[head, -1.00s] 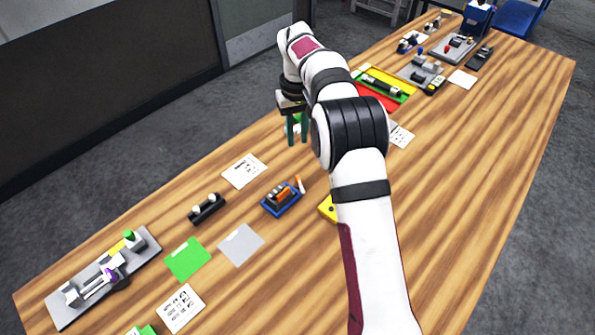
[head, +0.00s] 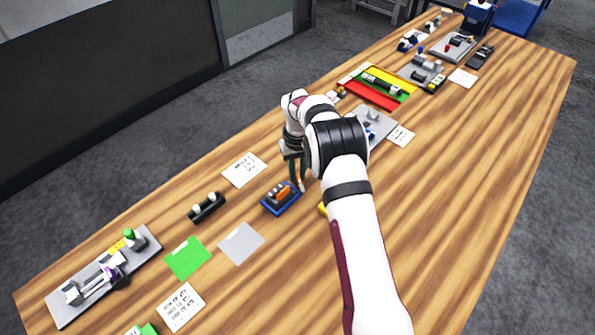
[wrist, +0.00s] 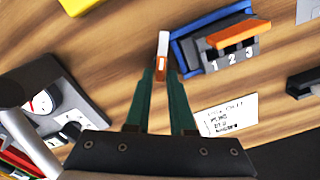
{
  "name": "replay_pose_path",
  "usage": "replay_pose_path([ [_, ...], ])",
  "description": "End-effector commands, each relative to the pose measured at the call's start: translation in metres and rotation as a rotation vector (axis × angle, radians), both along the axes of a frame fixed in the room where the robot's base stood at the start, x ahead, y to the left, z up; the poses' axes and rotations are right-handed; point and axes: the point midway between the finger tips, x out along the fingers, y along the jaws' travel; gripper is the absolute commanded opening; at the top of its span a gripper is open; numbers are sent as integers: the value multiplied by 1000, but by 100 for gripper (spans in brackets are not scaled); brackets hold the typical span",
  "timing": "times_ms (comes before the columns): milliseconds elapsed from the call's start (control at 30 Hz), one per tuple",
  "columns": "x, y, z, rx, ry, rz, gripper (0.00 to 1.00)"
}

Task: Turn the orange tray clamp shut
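The blue tray (head: 281,203) sits on the wooden table; it also shows in the wrist view (wrist: 183,50). An orange bar (wrist: 238,33) lies over its grey block marked 1, 2, 3. The clamp's lever (wrist: 162,46), white with orange, stands at the tray's edge, apart from the bar. My gripper (wrist: 161,76) is at this lever, with one green finger on each side of it. The lever fills the narrow gap at the fingertips; whether they press on it is not clear. In the head view my gripper (head: 297,184) is just above the tray's far right side.
A white card (wrist: 228,115) and a black holder with white knobs (head: 206,206) lie nearby. A grey plate with a dial (wrist: 50,105) is on the other side. A yellow block (head: 323,209) is partly behind my arm. Green and grey sheets (head: 241,243) lie flat in front.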

Motion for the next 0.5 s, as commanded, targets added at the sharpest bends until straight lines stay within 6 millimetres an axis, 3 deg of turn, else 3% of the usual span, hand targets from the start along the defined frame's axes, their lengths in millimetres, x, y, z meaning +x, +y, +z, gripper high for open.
replay_pose_path([
  [33,0,0,0,0,0,0,10],
  [100,0,0,0,0,0,0,0],
  [500,0,0,1,0,0,-12,0],
])
